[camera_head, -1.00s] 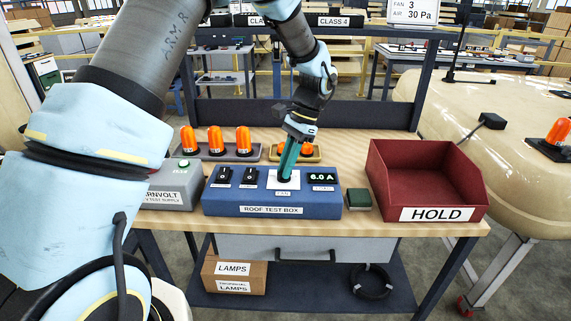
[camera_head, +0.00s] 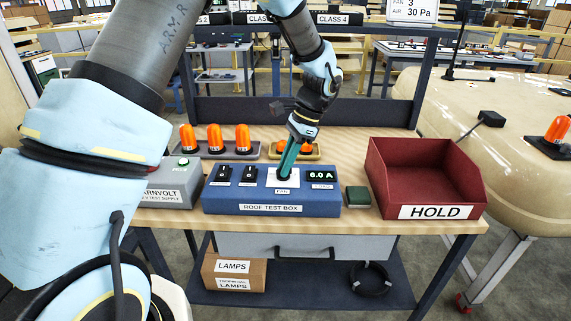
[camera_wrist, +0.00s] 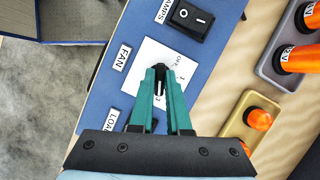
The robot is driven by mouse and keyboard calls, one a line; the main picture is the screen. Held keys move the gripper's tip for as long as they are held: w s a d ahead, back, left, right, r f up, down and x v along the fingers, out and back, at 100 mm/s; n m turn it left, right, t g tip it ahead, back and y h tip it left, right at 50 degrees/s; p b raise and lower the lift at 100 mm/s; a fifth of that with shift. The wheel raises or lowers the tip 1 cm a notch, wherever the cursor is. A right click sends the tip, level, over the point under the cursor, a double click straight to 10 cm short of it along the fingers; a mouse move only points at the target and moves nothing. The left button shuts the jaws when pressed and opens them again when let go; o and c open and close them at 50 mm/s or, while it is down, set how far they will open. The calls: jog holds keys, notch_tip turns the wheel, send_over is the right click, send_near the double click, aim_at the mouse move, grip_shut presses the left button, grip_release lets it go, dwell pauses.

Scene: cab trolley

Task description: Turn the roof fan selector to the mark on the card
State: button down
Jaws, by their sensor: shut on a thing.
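The blue roof test box (camera_head: 222,206) sits on the bench. Its fan selector is a small black knob (camera_wrist: 160,72) on a white dial plate (camera_wrist: 146,62) labelled FAN, with OFF and numbers partly hidden by my fingers. My gripper (camera_head: 284,174) reaches down from above with teal fingers shut on the knob; its fingertips (camera_wrist: 160,76) also show in the wrist view. I cannot read which mark the knob points at. The card (camera_head: 413,10) at the top right reads FAN 3, AIR 30 Pa, and is cut by the frame edge.
A black rocker switch (camera_wrist: 190,17) and a 6.0 A display (camera_head: 321,175) flank the dial. Orange lamps stand in a grey tray (camera_head: 218,154) and a yellow tray (camera_head: 312,154) behind. A green block (camera_head: 357,197) and the red HOLD bin (camera_head: 425,165) are to the right.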

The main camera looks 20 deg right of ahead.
jog(key=c, duration=0.9)
grip_release()
jog(key=shift+r, duration=0.1)
jog(key=b+v, duration=0.2)
jog(key=v, duration=0.8)
jog(key=shift+d+r+b, duration=0.1)
jog(key=shift+r+b, duration=0.2)
jog(key=w+a+f+n+h, duration=0.15)
jog(key=a+n, duration=0.25)
jog(key=a, duration=0.6)
jog(key=w+a+f+n+h, duration=0.15)
jog(key=a+n, duration=0.25)
jog(key=a, duration=0.5)
jog(key=s+a+f+n, duration=0.1)
jog(key=s+a+n, duration=0.1)
jog(key=a, duration=0.3)
jog(key=s+a+f+n+t+h, duration=0.1)
jog(key=s+a+n, duration=0.1)
jog(key=a+n, duration=0.2)
jog(key=s+a+f+n, duration=0.1)
jog(key=s+a+n, duration=0.2)
jog(key=a, duration=0.4)
jog(key=shift+a+n+h, duration=0.2)
jog(key=shift+n+h, duration=0.1)
jog(key=shift+h, duration=0.1)
